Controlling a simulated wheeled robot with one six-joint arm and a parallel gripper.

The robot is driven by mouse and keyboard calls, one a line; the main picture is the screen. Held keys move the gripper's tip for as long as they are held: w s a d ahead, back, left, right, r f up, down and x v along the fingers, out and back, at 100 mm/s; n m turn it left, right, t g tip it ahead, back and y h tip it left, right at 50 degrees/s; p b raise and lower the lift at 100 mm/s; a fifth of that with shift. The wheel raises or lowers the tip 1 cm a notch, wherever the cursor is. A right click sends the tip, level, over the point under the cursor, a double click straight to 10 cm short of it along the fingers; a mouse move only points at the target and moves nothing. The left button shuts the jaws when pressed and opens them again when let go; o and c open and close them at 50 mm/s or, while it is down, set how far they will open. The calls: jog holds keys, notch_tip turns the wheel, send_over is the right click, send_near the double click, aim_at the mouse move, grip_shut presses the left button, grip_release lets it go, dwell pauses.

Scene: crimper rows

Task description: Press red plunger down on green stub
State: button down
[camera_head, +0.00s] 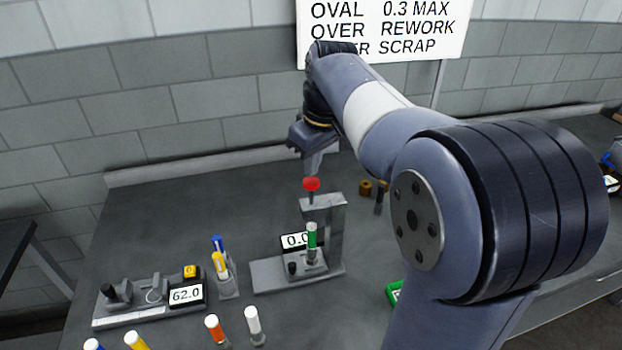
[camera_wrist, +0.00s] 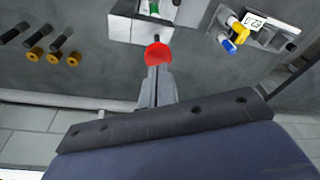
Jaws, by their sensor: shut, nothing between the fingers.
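The red plunger (camera_head: 311,184) is a round red cap on top of the grey press stand (camera_head: 337,228). The green stub (camera_head: 312,236) stands upright in the press below the plunger, and a little of it shows in the wrist view (camera_wrist: 154,8). My gripper (camera_head: 309,170) is shut and empty, pointing down with its fingertips just above the red cap. In the wrist view the fingertips (camera_wrist: 157,68) overlap the edge of the red cap (camera_wrist: 158,53). I cannot tell whether they touch it. The press display (camera_head: 294,240) is partly hidden and begins with 0.
A gauge block with a 62.0 display (camera_head: 186,295) stands left of the press. Orange (camera_head: 213,328) and white (camera_head: 252,320) stubs stand in front. A sign (camera_head: 385,30) stands behind.

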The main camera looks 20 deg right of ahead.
aim_at(312, 181)
jog(key=shift+f, duration=0.2)
jog(key=shift+f+b, duration=1.55)
jog(key=shift+f, duration=0.6)
jog(key=shift+r, duration=0.1)
notch_tip(312, 181, up, 9)
jog(key=p, duration=0.8)
jog(key=shift+p, duration=0.4)
notch_tip(312, 181, down, 6)
jog(key=b, duration=0.5)
jog(key=shift+b, duration=0.35)
